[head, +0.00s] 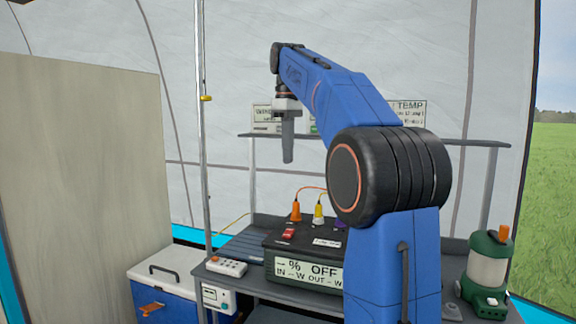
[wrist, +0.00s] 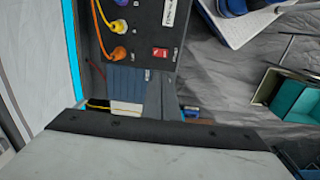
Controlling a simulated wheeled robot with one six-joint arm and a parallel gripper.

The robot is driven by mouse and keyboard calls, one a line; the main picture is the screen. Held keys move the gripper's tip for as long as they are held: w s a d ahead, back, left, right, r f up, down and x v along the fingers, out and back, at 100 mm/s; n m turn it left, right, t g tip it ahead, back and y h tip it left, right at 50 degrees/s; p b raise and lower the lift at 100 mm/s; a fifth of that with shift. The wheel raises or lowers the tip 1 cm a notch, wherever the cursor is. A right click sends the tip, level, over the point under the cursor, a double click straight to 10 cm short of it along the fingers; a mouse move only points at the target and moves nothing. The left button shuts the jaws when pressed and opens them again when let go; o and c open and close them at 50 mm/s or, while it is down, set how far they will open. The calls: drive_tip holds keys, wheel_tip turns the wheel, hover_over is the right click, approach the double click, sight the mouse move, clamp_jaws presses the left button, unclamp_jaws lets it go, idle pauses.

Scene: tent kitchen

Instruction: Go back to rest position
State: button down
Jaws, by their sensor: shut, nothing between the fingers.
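My gripper (head: 288,158) points straight down in the head view at the end of my raised, bent blue arm. It is shut and empty. It hangs in the air above the dark power station (head: 310,262), apart from it. The fingers look like one narrow grey piece. In the wrist view the power station (wrist: 135,25) shows from above with its coloured plugs and red switch.
A grey worktable (head: 262,220) carries the power station, a white remote-like box (head: 227,266) and a green lantern (head: 487,268). An upper shelf (head: 470,143) stands behind. A blue-and-white cooler (head: 165,280) and a pole (head: 202,130) are at left. A pale panel (head: 85,180) stands further left.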

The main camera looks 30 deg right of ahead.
drive_tip(key=shift+r, duration=0.6)
drive_tip(key=s+a+f+m+t, duration=0.1)
drive_tip(key=s+a+f+m, duration=0.1)
drive_tip(key=s+a+f, duration=0.4)
drive_tip(key=s+a+f+m+t, duration=0.15)
drive_tip(key=s+a+f, duration=0.25)
drive_tip(key=s+f, duration=0.45)
drive_tip(key=s+a+f+m+t, duration=0.1)
drive_tip(key=s+a+f, duration=0.1)
drive_tip(key=s+f, duration=0.45)
drive_tip(key=s+a+f+m+t, duration=0.15)
drive_tip(key=s+f, duration=0.25)
drive_tip(key=f, duration=0.6)
drive_tip(key=s+a+f+m, duration=0.1)
drive_tip(key=s+f+m, duration=0.1)
drive_tip(key=s+f, duration=0.45)
wheel_tip(320, 180, up, 29)
drive_tip(key=n+g+h, duration=0.1)
drive_tip(key=n+g, duration=0.3)
drive_tip(key=n, duration=0.4)
hover_over(290, 230)
drive_tip(key=s+a, duration=0.1)
drive_tip(key=a, duration=0.1)
drive_tip(key=f, duration=0.4)
drive_tip(key=d+f, duration=0.1)
drive_tip(key=f, duration=0.8)
drive_tip(key=shift+w+d+f, duration=0.2)
drive_tip(key=shift+w+d, duration=0.15)
drive_tip(key=shift+w, duration=0.05)
